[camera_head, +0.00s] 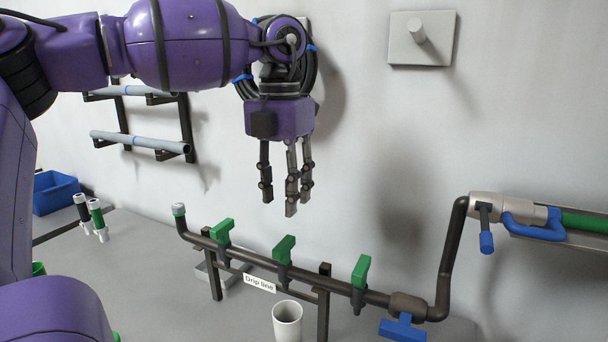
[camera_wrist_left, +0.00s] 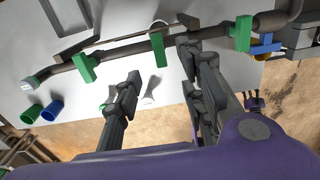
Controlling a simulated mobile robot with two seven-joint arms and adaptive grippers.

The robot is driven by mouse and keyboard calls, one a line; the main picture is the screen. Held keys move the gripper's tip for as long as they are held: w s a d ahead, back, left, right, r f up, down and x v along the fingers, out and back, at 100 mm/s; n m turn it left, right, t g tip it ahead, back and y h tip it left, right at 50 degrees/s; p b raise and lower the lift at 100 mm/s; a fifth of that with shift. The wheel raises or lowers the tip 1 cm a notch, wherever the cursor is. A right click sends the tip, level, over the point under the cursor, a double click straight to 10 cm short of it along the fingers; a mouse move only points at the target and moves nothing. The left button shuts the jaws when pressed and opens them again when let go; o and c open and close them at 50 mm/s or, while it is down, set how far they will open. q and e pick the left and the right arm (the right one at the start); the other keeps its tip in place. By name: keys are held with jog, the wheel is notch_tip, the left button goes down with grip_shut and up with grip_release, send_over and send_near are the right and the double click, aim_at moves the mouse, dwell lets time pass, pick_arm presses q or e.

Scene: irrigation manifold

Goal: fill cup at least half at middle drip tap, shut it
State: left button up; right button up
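The middle drip tap (camera_head: 284,248) has a green handle and sits on the dark pipe of the drip line. A white cup (camera_head: 287,322) stands upright just below and in front of it; its fill level cannot be made out. No water stream shows. My left gripper (camera_head: 285,190) points down, open and empty, above and apart from the middle tap. In the left wrist view the middle tap (camera_wrist_left: 159,55) shows between the spread fingers of my left gripper (camera_wrist_left: 155,78). A tiny purple shape with dark fingers (camera_wrist_left: 255,101), possibly my right gripper, shows there, too small to read.
Similar green taps flank it at left (camera_head: 221,230) and right (camera_head: 361,270). A "Drip line" sign (camera_head: 259,284) hangs in front. A brown valve with a blue handle (camera_head: 402,328) is at lower right. A blue bin (camera_head: 55,192) stands far left.

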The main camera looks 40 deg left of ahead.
aim_at(284, 243)
pick_arm(q)
notch_tip(284, 243, down, 4)
jog(key=shift+r+b, duration=0.1)
jog(key=shift+b, duration=0.25)
notch_tip(284, 243, down, 6)
jog(key=shift+r+b, duration=0.1)
jog(key=shift+b, duration=0.2)
jog(key=shift+f, duration=0.9)
pick_arm(e)
jog(key=shift+s+a+f, duration=0.1)
jog(key=shift+s+f, duration=0.05)
jog(key=shift+f, duration=0.55)
jog(key=shift+s, duration=0.1)
